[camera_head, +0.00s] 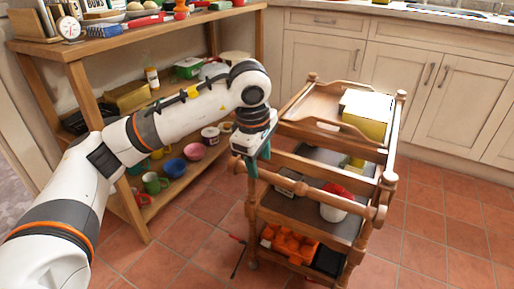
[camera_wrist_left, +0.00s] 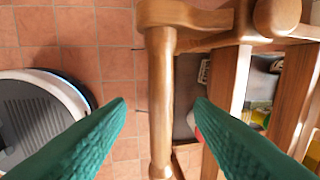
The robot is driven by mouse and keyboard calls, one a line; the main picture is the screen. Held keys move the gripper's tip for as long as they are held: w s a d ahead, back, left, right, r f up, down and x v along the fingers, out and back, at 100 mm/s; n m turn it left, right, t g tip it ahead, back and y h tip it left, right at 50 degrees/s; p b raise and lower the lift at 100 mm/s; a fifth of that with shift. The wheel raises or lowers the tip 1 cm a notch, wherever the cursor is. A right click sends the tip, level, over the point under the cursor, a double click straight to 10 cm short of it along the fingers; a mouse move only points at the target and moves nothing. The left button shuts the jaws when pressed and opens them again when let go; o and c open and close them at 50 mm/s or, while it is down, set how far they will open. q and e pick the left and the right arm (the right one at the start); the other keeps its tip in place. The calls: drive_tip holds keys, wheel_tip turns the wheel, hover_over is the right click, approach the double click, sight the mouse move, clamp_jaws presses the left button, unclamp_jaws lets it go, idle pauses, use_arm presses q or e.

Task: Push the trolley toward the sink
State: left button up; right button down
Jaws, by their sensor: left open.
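The wooden trolley (camera_head: 375,172) stands on the tiled floor right of centre, its push bar (camera_head: 318,192) facing me. My left gripper (camera_head: 252,170) points down at the bar's left end. In the left wrist view, its two green fingers (camera_wrist_left: 161,104) are open, and the wooden bar (camera_wrist_left: 160,85) runs between the fingertips without visible contact. I cannot tell how deep the bar sits between them. The sink (camera_head: 452,11) seems to be set in the counter at the top right, only partly in view. My right gripper is out of view.
The trolley carries a yellow-and-white box (camera_head: 367,114), a red-and-white item (camera_head: 334,203) and orange things (camera_head: 291,243) low down. A loaded wooden shelf (camera_head: 160,27) stands left of it. Cabinets (camera_head: 458,98) close off the back. Tiles (camera_head: 440,225) to the right are clear.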

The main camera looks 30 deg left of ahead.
sight(261, 171)
use_arm(q)
drive_tip(key=shift+w+f+b, duration=0.2)
drive_tip(key=shift+f+b, duration=0.05)
drive_tip(key=shift+f, duration=0.65)
drive_tip(key=shift+w+f+b, duration=0.2)
drive_tip(key=shift+f, duration=0.65)
clamp_jaws()
